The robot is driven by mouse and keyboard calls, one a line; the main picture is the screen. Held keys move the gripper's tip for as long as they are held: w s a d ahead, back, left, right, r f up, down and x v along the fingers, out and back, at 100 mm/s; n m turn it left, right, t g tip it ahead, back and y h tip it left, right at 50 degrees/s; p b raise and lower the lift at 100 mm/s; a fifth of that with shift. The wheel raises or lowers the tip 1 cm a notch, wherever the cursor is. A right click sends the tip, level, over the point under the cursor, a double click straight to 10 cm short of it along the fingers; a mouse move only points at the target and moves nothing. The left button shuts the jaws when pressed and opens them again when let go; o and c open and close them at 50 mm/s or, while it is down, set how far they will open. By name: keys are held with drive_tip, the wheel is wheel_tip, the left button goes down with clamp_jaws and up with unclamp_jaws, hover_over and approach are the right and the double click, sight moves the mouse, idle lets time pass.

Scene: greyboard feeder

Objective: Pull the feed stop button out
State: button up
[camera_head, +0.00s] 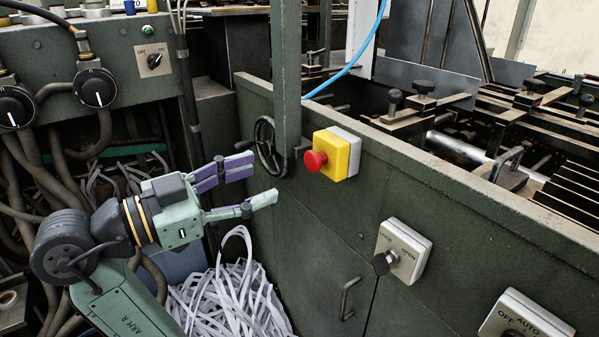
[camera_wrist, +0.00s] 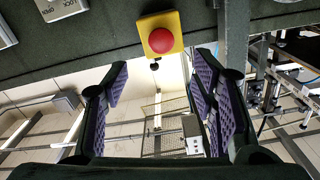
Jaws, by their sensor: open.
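The feed stop button is a red mushroom knob (camera_head: 315,161) on a yellow box (camera_head: 343,155), fixed to the dark green machine wall. My gripper (camera_head: 265,180) is open and empty, to the left of the button and apart from it, with its fingers pointing towards the wall. In the wrist view the red knob (camera_wrist: 162,40) shows at the top middle, beyond the fingertips and roughly in line with the gap between the purple-padded fingers (camera_wrist: 158,78). Nothing hides the button in either view.
A black handwheel (camera_head: 268,147) and a green upright post (camera_head: 286,75) stand just left of the button. A key-switch box (camera_head: 405,250) and an auto/off box (camera_head: 525,318) sit lower right. Pale strips (camera_head: 235,295) lie heaped below my gripper. A door handle (camera_head: 348,298) juts out below.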

sight(310, 161)
drive_tip(key=p+x, duration=0.1)
drive_tip(key=x, duration=0.9)
drive_tip(key=shift+w+d, duration=0.1)
clamp_jaws()
idle(0.4)
